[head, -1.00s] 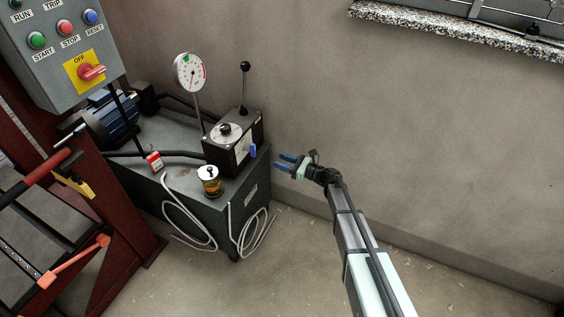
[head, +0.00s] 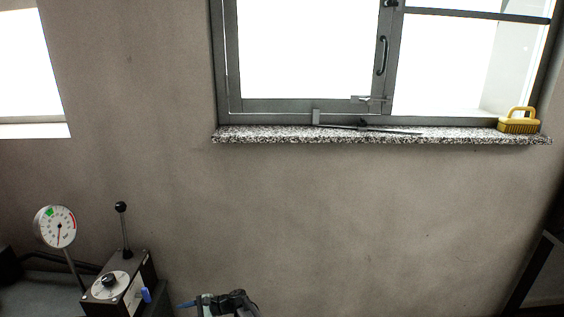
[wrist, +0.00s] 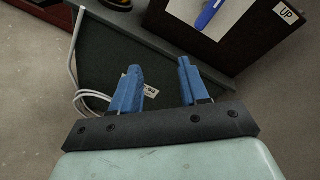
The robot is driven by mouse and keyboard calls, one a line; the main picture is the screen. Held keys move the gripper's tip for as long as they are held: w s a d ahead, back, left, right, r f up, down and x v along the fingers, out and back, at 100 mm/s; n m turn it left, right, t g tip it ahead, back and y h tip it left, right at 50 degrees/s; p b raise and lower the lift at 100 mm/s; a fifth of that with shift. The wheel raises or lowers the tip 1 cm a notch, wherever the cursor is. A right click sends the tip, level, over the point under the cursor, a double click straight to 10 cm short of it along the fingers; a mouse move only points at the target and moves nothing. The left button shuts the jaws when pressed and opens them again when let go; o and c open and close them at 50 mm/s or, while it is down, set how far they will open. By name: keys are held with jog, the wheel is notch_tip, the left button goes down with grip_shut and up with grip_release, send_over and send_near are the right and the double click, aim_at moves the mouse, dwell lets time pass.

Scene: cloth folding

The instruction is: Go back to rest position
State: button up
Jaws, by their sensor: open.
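My gripper (wrist: 156,86) has blue fingers, and in the wrist view they stand apart with nothing between them. It points toward the side of a dark green cabinet (wrist: 112,62). In the head view my gripper (head: 188,302) shows only partly at the bottom edge, just right of a black control box (head: 122,284) with a lever. The rest of my arm is below the head picture. No cloth is in view.
A pressure gauge (head: 56,227) stands left of the box. White cable (wrist: 74,50) hangs beside the cabinet. A speckled window sill (head: 380,137) holds a long metal tool (head: 368,128) and a yellow brush (head: 519,122). The wall (head: 350,220) below is clear.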

jog(key=s+d+f+n+g+h, duration=0.1)
jog(key=s+d+f+n+h, duration=0.35)
jog(key=s+d, duration=0.35)
jog(key=s+d+f+n+h, duration=0.4)
jog(key=s+d+f, duration=0.2)
jog(key=d, duration=0.4)
jog(key=s+d+f+n+g+h, duration=0.1)
jog(key=s+d+f+n+h, duration=0.35)
jog(key=s+d, duration=0.35)
jog(key=s+d+f+m+g+h, duration=0.1)
jog(key=s+d+f, duration=0.1)
jog(key=s+d, duration=0.9)
jog(key=s+d+f+m+g+h, duration=0.1)
jog(key=s+d+f+m, duration=0.1)
jog(key=s+d, duration=0.8)
jog(key=d, duration=0.5)
jog(key=shift+s+m+g, duration=0.3)
jog(key=shift+s, duration=0.1)
